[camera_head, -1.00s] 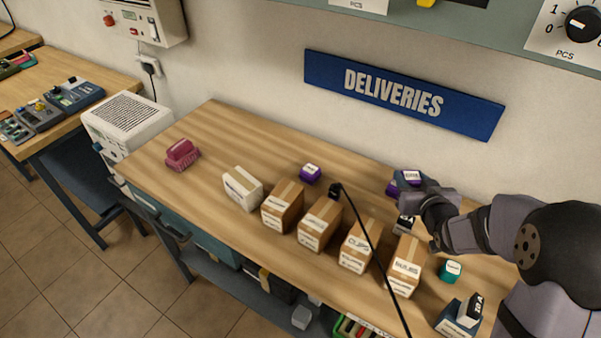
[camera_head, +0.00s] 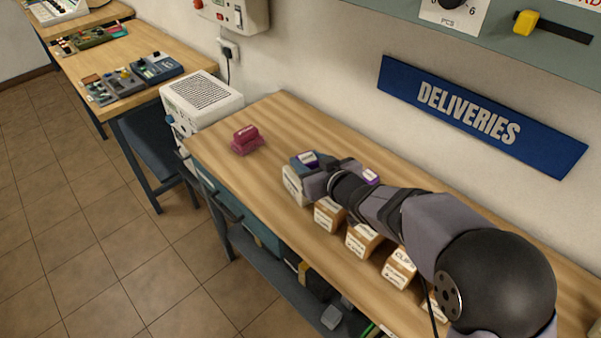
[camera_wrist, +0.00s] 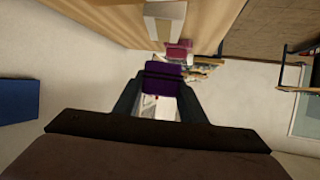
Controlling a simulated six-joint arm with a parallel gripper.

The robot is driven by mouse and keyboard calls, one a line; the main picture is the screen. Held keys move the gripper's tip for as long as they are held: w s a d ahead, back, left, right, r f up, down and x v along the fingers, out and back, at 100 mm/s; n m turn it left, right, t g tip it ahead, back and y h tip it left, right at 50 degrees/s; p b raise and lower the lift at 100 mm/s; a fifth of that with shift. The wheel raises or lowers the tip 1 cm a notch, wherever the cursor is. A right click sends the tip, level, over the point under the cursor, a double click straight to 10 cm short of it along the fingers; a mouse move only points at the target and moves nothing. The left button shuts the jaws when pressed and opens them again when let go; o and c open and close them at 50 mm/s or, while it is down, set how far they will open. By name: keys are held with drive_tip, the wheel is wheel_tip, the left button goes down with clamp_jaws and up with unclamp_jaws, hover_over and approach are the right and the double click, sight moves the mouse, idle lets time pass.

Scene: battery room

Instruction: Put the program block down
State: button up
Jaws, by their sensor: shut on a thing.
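My gripper (camera_head: 306,163) is shut on a purple block with a white label (camera_head: 308,157), above the desk near the white box. In the wrist view the purple block (camera_wrist: 162,80) sits between the two fingers. Another purple block with a white label (camera_head: 370,176) stands on the desk behind my arm, partly hidden. The frames do not clearly show which purple block is the program block.
A pink ribbed block (camera_head: 246,140) stands on the desk's left part. A white box (camera_head: 294,187) and several cardboard boxes (camera_head: 329,215) line the front side. The desk top (camera_head: 272,115) is clear behind the pink block. A white ventilated unit (camera_head: 200,97) stands beside the desk.

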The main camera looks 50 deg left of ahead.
drive_tip(key=w+a+r, duration=0.1)
drive_tip(key=a+r, duration=0.3)
drive_tip(key=shift+w+a+r+m+t+h, duration=0.2)
drive_tip(key=shift+w+m+t+h, duration=0.1)
drive_tip(key=shift+w+m+t, duration=0.1)
idle(0.4)
drive_tip(key=shift+f, duration=0.1)
drive_tip(key=shift+f, duration=4.9)
